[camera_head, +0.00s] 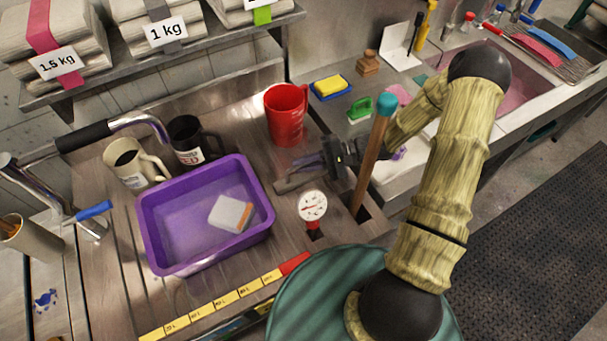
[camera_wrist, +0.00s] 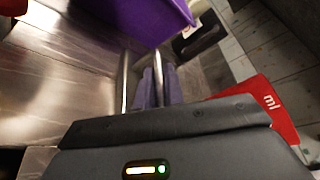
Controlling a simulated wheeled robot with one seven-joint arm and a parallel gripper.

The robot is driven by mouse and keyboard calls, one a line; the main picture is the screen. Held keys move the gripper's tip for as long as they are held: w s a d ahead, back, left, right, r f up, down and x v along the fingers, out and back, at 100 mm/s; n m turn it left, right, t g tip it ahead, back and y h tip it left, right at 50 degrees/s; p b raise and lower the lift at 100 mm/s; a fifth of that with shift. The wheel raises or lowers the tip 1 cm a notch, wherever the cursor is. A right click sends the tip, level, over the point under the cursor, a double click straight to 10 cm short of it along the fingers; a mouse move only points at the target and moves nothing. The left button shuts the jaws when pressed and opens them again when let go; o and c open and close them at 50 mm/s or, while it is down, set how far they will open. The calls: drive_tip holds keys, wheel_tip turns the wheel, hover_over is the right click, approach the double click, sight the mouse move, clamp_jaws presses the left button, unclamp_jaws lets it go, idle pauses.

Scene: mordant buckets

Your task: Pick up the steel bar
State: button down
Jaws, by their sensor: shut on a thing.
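The steel bar (camera_head: 292,184) is a short grey metal piece, seen in the head view between the purple tub and the red jug, low over the steel worktop. My gripper (camera_head: 312,164) reaches in from the right, its fingers closed on the bar. In the wrist view, my narrow fingers (camera_wrist: 160,87) are close together with shiny metal of the steel bar (camera_wrist: 157,75) between them. The gripper body hides part of the bar. I cannot tell whether the bar touches the worktop.
The purple tub (camera_head: 163,260) holds a pale block. The red jug (camera_head: 287,112) stands behind my gripper. A round dial gauge (camera_head: 312,206) is in front. A wooden stick with a teal tip (camera_head: 375,150) stands close on the right. Two mugs are behind the tub.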

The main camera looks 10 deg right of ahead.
drive_tip(key=shift+w, duration=0.1)
idle(0.3)
wheel_tip(320, 180, up, 18)
drive_tip(key=b, duration=0.1)
drive_tip(key=shift+b, duration=0.3)
drive_tip(key=shift+r, duration=0.1)
idle(0.6)
